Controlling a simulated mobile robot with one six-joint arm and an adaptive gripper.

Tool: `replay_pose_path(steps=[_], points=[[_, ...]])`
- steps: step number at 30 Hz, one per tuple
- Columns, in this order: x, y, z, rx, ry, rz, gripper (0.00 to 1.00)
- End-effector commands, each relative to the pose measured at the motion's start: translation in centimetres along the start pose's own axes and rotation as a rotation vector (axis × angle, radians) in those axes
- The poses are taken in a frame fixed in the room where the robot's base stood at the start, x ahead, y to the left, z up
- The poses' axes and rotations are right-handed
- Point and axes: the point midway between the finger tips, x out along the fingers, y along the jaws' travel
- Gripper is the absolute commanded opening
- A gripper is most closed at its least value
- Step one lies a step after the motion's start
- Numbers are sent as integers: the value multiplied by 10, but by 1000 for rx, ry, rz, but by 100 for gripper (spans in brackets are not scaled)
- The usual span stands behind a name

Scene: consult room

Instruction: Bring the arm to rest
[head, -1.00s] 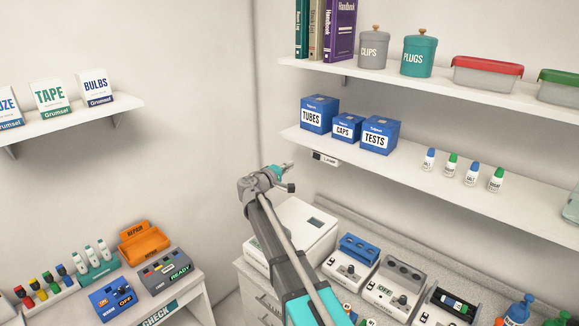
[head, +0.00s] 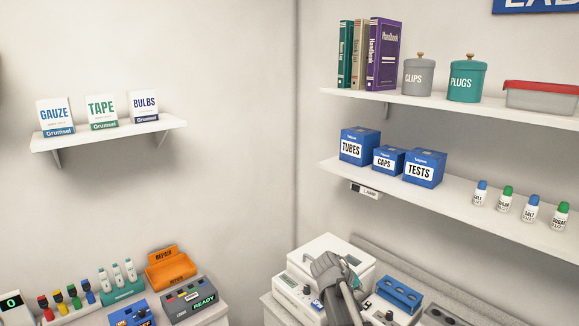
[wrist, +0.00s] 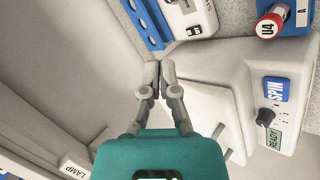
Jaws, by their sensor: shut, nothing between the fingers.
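My arm (head: 338,290) shows at the bottom of the head view, folded low in front of the right-hand counter. Its gripper end is hidden there behind my own links. In the wrist view my gripper (wrist: 158,65) has its two fingertips together, with nothing between them. Below and beside the fingers in that view is a white machine (wrist: 235,75) with a blue SPIN label, a black knob and a small READY display. The machine also shows in the head view (head: 335,248), partly behind my arm.
A blue rack (head: 400,293) stands on the counter right of my arm. A shelf (head: 450,192) with blue boxes and small bottles hangs above. An orange REPAIR bin (head: 170,270) and a grey READY box (head: 190,301) stand at lower left. The wall between is bare.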

Motion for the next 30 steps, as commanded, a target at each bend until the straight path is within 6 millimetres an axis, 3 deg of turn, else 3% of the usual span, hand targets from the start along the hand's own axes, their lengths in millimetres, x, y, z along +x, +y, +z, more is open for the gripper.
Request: replay_pose_path(steps=[1, 6, 15, 21, 30], points=[[11, -15, 24, 20, -25, -57, 0], [24, -55, 78, 81, -106, -259, 0], [24, -117, 154, 161, -217, -594, 0], [16, -136, 174, 182, -248, -712, 0], [14, -138, 176, 185, -254, -734, 0]])
